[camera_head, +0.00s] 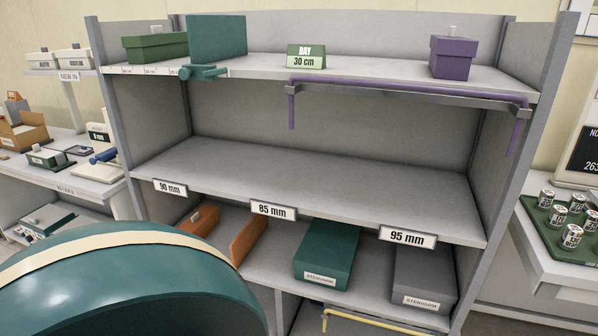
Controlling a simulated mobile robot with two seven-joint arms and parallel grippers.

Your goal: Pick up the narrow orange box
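Two narrow orange boxes stand on the lower shelf of the grey rack. The left orange box (199,219) is below and right of the "90 mm" label. The right orange box (248,239) is a thin slab below the "85 mm" label, with a gap between the two. I cannot tell from the view which is narrower. The lower ends of both come close to a large teal rounded shape in the foreground. Neither gripper is in view.
Right of the orange boxes are a teal box (327,254) and a grey box (423,277). The middle shelf (320,185) is empty. The top shelf holds a green box (155,47), a teal box (217,37) and a purple box (453,57). A purple rail (410,90) runs along its front.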

